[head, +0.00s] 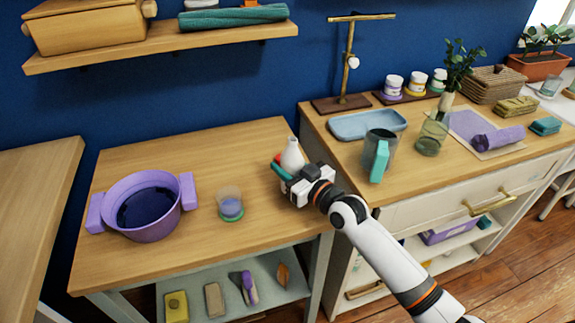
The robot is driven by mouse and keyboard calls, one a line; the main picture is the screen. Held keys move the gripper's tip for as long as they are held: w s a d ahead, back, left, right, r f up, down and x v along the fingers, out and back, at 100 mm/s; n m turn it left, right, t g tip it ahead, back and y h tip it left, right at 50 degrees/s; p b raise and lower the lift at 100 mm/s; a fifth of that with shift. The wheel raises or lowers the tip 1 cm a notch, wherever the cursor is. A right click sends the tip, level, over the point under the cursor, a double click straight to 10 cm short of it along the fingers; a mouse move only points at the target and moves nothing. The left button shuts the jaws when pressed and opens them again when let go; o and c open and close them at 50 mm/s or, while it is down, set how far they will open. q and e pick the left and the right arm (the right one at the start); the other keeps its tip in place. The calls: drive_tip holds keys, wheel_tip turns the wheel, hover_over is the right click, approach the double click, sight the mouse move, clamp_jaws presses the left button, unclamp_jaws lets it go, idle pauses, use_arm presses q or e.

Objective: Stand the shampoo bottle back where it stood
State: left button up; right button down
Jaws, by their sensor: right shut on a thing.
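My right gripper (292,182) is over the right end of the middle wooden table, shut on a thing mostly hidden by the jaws. I take this to be the shampoo bottle; a teal piece (281,172) with some red shows at the left of the jaws. A white narrow-necked vessel (292,154) shows upright just behind the gripper. I cannot tell whether it is apart from the held thing, nor whether the held thing touches the table. My left gripper is not in view.
A purple two-handled tub (150,215) and a glass cup (230,204) stand left on the table (215,160). On the right counter (395,188) are a blue tray (368,125), a teal-handled mug (379,155) and a green glass vase (432,135). The table's back middle is clear.

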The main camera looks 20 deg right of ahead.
drive_tip(key=shift+f+b, duration=0.4)
drive_tip(key=shift+f, duration=0.2)
idle(1.1)
drive_tip(key=c, duration=0.7)
unclamp_jaws()
drive_tip(key=shift+c, duration=0.2)
drive_tip(key=c, duration=0.4)
drive_tip(key=shift+o, duration=0.2)
